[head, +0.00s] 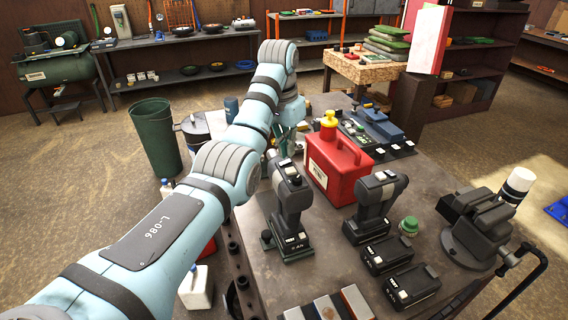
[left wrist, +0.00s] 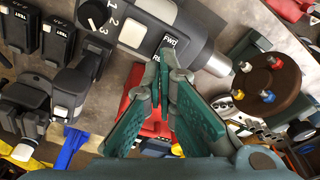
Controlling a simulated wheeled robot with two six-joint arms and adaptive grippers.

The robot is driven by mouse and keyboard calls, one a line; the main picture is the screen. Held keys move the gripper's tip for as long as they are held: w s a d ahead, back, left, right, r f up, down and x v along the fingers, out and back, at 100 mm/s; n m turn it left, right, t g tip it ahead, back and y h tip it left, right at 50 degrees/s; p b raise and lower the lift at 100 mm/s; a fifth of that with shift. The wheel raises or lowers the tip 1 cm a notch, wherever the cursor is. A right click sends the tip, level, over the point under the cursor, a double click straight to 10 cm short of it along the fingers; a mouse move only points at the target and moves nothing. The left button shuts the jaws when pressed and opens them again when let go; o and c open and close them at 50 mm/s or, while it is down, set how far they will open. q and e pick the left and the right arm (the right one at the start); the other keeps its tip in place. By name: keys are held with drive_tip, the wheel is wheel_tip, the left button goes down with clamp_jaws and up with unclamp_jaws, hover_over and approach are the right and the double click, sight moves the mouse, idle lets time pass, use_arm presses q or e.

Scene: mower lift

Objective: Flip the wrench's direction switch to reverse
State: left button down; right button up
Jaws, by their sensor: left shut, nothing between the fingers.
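The wrench (head: 293,205) is a dark grey and black power tool standing upright on the bench. In the left wrist view its grey body (left wrist: 150,22) fills the top, with a numbered dial, an FWD label and a second label partly hidden by a fingertip. My left gripper (head: 284,148) is beside the top of the wrench. In the left wrist view its green-padded fingers (left wrist: 163,76) are shut with nothing between them, tips at the labels. The switch itself is hidden or too small to make out. My right gripper is in no view.
A red jug (head: 336,165) stands close behind the wrench. A second power tool (head: 374,205) and batteries (head: 411,286) are to its right. A vise (head: 478,225) is at the bench's right edge. A green bin (head: 155,138) stands on the floor at left.

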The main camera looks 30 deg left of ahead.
use_arm(q)
drive_tip(key=shift+w+f, duration=0.15)
drive_tip(key=shift+f, duration=0.2)
